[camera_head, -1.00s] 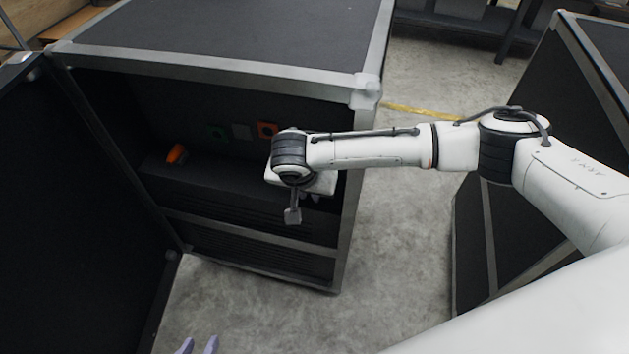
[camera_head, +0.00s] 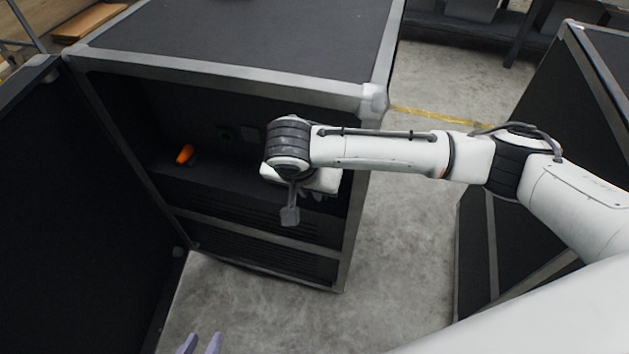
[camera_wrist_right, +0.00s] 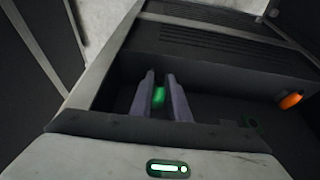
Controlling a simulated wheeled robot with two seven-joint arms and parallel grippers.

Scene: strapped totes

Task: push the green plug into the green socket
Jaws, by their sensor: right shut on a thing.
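The green plug (camera_wrist_right: 158,97) shows as a bright green patch between the fingers of my right gripper (camera_wrist_right: 160,76) in the right wrist view. The gripper is shut on it, inside the open case. In the head view my right wrist hides the plug and most of the fingers. The green socket (camera_head: 225,133) is a faint dark green patch on the case's back panel, left of my right wrist. In the right wrist view it seems to be the dark ring (camera_wrist_right: 250,121), apart from the plug. My left gripper (camera_head: 200,343) is open and empty at the bottom edge.
An orange plug-like piece (camera_head: 185,153) is on the shelf at left; it also shows in the right wrist view (camera_wrist_right: 290,101). The case (camera_head: 240,90) has a metal-edged frame around my right wrist. Its open door (camera_head: 70,210) stands at left. Bare floor (camera_head: 400,240) lies right of the case.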

